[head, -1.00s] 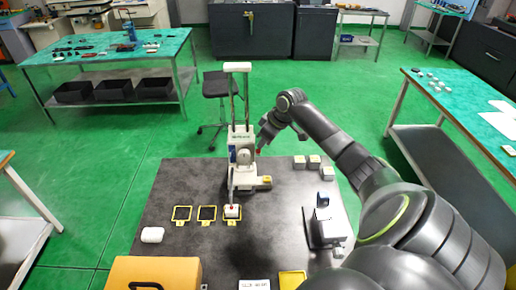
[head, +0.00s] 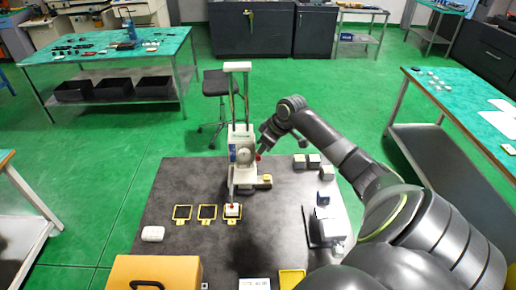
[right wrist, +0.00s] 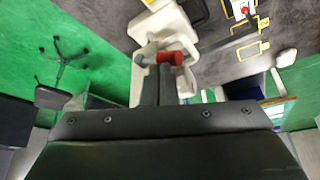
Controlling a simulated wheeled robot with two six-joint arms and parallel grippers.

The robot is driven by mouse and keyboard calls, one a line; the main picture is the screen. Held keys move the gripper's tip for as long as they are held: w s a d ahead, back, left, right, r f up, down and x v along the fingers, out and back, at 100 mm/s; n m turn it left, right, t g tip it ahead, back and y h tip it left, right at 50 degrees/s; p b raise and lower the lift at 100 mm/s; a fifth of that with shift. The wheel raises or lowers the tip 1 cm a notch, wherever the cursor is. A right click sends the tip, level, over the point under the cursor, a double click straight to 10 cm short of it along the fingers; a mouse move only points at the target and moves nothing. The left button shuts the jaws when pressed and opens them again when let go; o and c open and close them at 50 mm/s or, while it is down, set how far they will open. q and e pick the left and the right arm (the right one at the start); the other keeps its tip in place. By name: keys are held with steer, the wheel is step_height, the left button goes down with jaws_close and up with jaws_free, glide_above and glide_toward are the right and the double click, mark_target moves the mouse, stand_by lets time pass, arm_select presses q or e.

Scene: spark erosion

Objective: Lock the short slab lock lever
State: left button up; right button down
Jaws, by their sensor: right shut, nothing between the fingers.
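The white machine (head: 243,152) stands at the back of the dark table, with a column and a crossbar on top. A lever with a red end (head: 258,157) shows at its right side. My right gripper (head: 262,150) is shut with nothing held, right at this red end. In the right wrist view the red end (right wrist: 170,58) lies just beyond the shut fingertips (right wrist: 160,75), in front of a pale machine part. I cannot tell whether they touch. My left gripper is not in view.
A white block with a red top (head: 232,208) sits in the right one of three yellow-edged frames (head: 207,221). Several grey blocks (head: 313,160) stand at the table's back right. An orange case (head: 180,268) is at the front left. The table's middle (head: 270,235) is clear.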

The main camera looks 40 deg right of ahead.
step_height(320, 180, up, 6)
stand_by(0.8)
stand_by(0.5)
